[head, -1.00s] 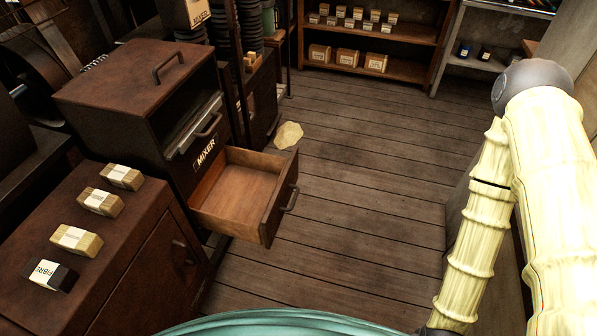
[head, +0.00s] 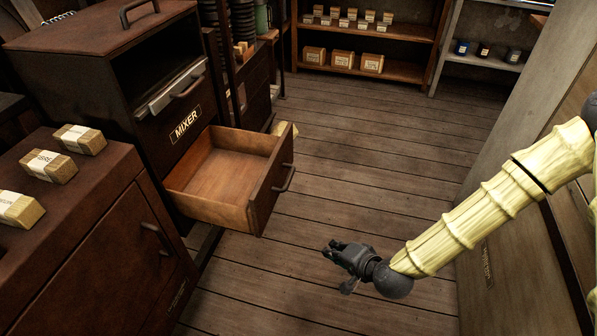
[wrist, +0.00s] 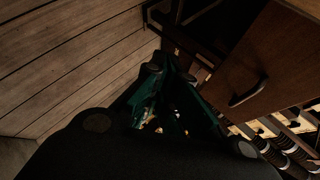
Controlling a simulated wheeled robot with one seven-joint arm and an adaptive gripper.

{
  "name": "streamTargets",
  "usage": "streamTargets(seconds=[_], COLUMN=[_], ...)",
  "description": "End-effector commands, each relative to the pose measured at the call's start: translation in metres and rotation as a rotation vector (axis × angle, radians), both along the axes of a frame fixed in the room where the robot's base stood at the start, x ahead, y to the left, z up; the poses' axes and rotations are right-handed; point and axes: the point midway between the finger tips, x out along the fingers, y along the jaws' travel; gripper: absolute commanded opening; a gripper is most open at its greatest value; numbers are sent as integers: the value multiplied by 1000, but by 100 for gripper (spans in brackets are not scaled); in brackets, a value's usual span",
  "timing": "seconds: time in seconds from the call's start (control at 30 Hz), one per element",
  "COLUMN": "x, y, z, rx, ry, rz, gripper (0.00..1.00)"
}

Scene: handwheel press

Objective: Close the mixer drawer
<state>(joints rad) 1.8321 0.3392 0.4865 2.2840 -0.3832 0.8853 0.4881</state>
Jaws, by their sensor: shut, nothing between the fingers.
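The mixer drawer (head: 225,178) is pulled well out of the dark brown cabinet, under the label "MIXER" (head: 186,125). Its inside is bare wood and looks empty. The drawer's dark front has a curved handle (head: 287,178) facing right. My gripper (head: 345,250) is in front of the drawer, to the right of and below its front in the head view, apart from it. It is shut and empty. In the wrist view, a brown front with a dark handle (wrist: 248,90) shows at the upper right, beyond my gripper (wrist: 170,75).
A low brown cabinet (head: 100,215) with several labelled blocks stands at the left. A pale panel (head: 525,160) stands at the right, close to my arm. Shelves (head: 365,60) with small boxes are at the back. The plank floor (head: 375,160) between them is clear.

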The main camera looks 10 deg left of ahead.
Motion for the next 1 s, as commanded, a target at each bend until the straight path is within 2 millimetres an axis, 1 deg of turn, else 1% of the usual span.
streamTargets(seconds=[0.03, 0.17, 0.3, 0.43, 0.5, 0.6, 0.7, 0.87, 1.0], x=[17, 55, 93, 122, 133, 144, 150, 157, 169], y=[8, 26, 39, 45, 45, 46, 46, 50, 61], z=[-6, 14, 41, 69, 82, 98, 109, 115, 115], rx=[51, 184, 327, 445, 496, 550, 582, 596, 596], ry=[-27, -90, -160, -215, -239, -265, -280, -288, -288], rz=[-23, -72, -116, -147, -160, -169, -175, -177, -177], gripper=[0, 0, 0, 0, 0, 0, 0, 0, 0])
